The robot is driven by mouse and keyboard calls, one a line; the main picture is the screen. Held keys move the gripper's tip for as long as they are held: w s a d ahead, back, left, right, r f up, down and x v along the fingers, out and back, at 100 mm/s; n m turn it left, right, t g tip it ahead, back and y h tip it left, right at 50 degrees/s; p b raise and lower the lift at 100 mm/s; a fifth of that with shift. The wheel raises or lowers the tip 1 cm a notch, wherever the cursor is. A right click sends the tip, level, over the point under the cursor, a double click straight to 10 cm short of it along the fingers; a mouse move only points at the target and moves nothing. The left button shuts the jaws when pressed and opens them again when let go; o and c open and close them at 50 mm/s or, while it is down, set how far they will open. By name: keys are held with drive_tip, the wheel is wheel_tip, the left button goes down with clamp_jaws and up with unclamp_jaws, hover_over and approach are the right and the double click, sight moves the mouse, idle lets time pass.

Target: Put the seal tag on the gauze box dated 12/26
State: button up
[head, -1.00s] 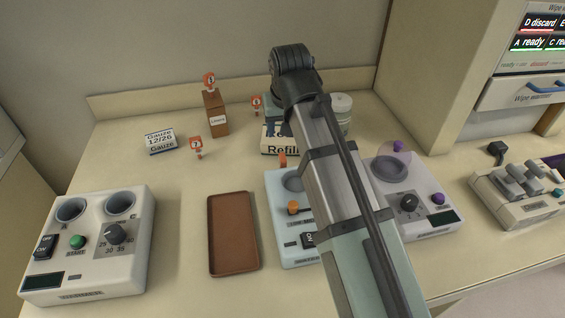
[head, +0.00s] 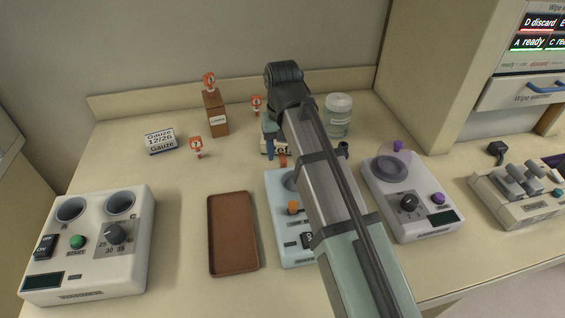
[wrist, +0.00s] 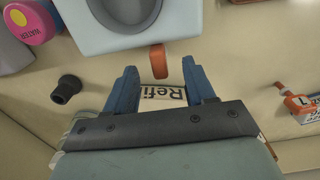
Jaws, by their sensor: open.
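The gauze box (head: 160,141), white and dark blue and marked 12/26, lies at the back left of the counter. Small orange-and-white tags stand in front of it to the right (head: 196,146), on a brown box (head: 217,116), and further back (head: 256,103). I cannot tell which is the seal tag. One tag shows at the right edge of the wrist view (wrist: 298,103). My gripper (head: 270,150) is open above the Refill box (head: 282,149), partly hidden by my arm. In the wrist view, the open jaws (wrist: 162,78) frame the Refill label and an orange piece (wrist: 158,62).
A brown tray (head: 233,270) lies empty at front centre. A white two-well device (head: 60,292) stands left, a pale blue device (head: 285,250) beside the tray, and a purple-knobbed one (head: 390,212) right. A lidded jar (head: 338,116) stands behind.

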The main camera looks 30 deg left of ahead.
sight(282, 167)
drive_tip(key=shift+f, duration=3.4)
drive_tip(key=shift+c, duration=0.5)
clamp_jaws()
